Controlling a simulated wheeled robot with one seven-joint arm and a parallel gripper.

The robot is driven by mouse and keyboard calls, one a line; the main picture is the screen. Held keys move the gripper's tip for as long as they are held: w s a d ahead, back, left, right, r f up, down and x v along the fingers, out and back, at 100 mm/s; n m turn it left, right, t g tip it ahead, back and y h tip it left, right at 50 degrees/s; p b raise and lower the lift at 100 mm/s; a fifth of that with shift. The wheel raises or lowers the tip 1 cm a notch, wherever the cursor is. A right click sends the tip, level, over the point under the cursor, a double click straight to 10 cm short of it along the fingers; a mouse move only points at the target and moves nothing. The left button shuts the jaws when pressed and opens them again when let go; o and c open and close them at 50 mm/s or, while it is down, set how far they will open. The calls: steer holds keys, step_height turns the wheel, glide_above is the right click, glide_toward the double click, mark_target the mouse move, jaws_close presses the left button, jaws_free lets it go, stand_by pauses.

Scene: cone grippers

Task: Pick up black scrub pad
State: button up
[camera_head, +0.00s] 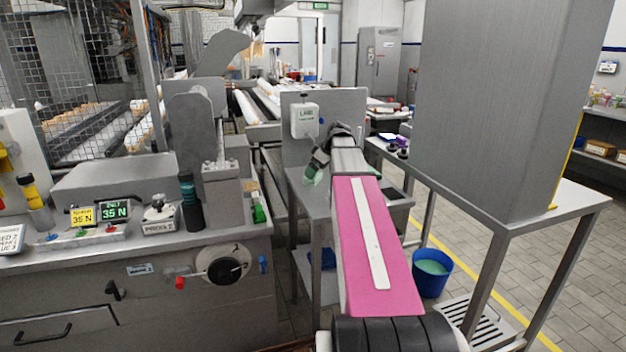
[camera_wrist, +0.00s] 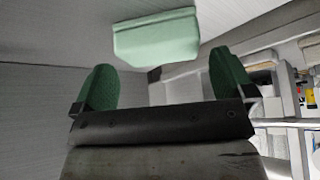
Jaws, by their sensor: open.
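My gripper (camera_head: 316,169) is at the far end of my pink arm, close to the metal table and its upright panel in the head view. In the wrist view my gripper (camera_wrist: 163,85) has two dark green fingers standing wide apart, with nothing held between them. A pale green block (camera_wrist: 157,35) shows ahead of the fingers; I cannot tell what it is. No black scrub pad can be made out for certain. A flat dark item (camera_head: 393,191) lies on the table right of my arm, too small to identify. My arm hides part of the tabletop.
A grey upright panel (camera_head: 296,135) with a white box (camera_head: 304,120) stands behind my gripper. A large grey cabinet (camera_head: 490,100) stands on the right-hand table. A blue bucket (camera_head: 432,278) is on the floor. A control console (camera_head: 90,240) fills the left.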

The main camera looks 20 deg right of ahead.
steer(key=x, duration=0.3)
steer(key=shift+f, duration=0.15)
steer(key=c, duration=0.8)
steer(key=shift+o, duration=0.2)
steer(key=shift+r, duration=0.7)
steer(key=s+d, duration=0.5)
steer(key=shift+s+d+f, duration=0.1)
steer(key=shift+s+d, duration=0.1)
steer(key=shift+s, duration=0.15)
step_height(320, 180, up, 14)
steer(key=shift+d+f, duration=0.1)
steer(key=shift+o, duration=0.6)
